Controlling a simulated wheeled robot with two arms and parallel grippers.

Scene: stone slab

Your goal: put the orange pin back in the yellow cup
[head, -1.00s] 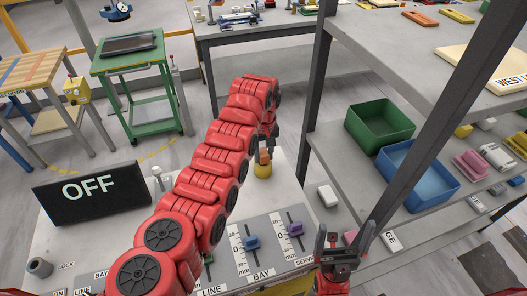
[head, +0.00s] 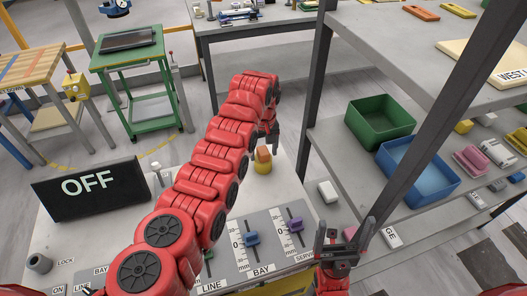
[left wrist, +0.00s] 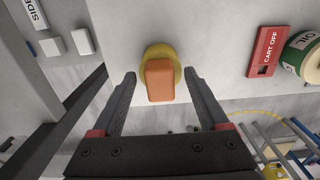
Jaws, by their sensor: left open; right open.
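The orange pin (head: 263,153) stands upright in the mouth of the yellow cup (head: 262,168) on the grey slab; how deep it sits I cannot tell. In the left wrist view the orange pin (left wrist: 160,84) covers part of the yellow cup (left wrist: 158,51). My left gripper (head: 270,146) is open just behind and above them in the head view. In the left wrist view its fingers (left wrist: 160,76) stand apart on both sides of the pin, with gaps and no contact seen. My right gripper (head: 345,230) is open and empty at the slab's front right.
A black OFF sign (head: 90,190) stands at the slab's left. Blue (head: 252,239) and purple (head: 296,225) sliders sit in front. A shelf post (head: 318,80) rises right of the left gripper. Green (head: 380,122) and blue (head: 418,172) bins stand on the right shelf.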

